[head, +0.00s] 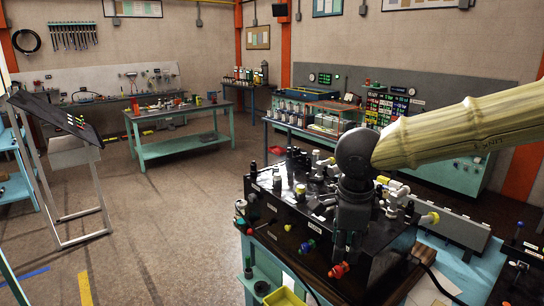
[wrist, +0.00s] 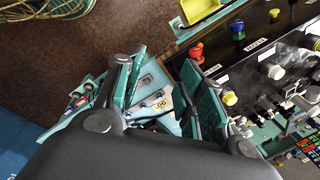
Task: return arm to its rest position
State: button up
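My arm (head: 450,128), in a ribbed yellowish cover, reaches in from the right in the head view. My gripper (head: 347,250) hangs downward from it, in front of a black hose panel block with several fittings. In the wrist view the two fingers of my gripper (wrist: 165,75) stand apart with a clear gap. Nothing is held between them; teal and white surfaces below show through the gap. The gripper hides part of the block's front in the head view, and I cannot tell how close it is to the block.
The black block (head: 268,207) carries red, blue, green and yellow knobs and fittings. A yellow tray (head: 284,297) sits at its lower front. A teal workbench (head: 180,147) and a tilted display stand (head: 75,170) stand farther back. Open floor (head: 165,225) lies left of the block.

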jog(key=s+f, duration=0.1)
jog(key=s, duration=0.5)
jog(key=w+d+f+n+h+b, duration=0.15)
jog(key=w+f, duration=0.25)
jog(key=f, duration=0.5)
jog(key=w+d+f+n+h+b, duration=0.1)
jog(key=w+d+f+b, duration=0.15)
jog(key=f, duration=0.75)
jog(key=s+d+f+n+t+b, duration=0.1)
jog(key=s+f+n+b, duration=0.3)
jog(key=f, duration=1.1)
jog(key=s+d+f+n+t+b, duration=0.15)
jog(key=s+f+n, duration=0.4)
jog(key=f, duration=0.85)
jog(key=s+f+n+g+y+b, duration=0.1)
jog(key=s+f+n+g+b, duration=0.1)
jog(key=s+f, duration=0.7)
jog(key=s+f+n+g+y+b, duration=0.2)
jog(key=s+f+n, duration=0.3)
jog(key=s+f, duration=0.4)
jog(key=s+b, duration=0.1)
jog(key=s, duration=0.5)
jog(key=shift+n+b, duration=0.3)
jog(key=shift+d+g, duration=0.1)
jog(key=shift+g, duration=0.15)
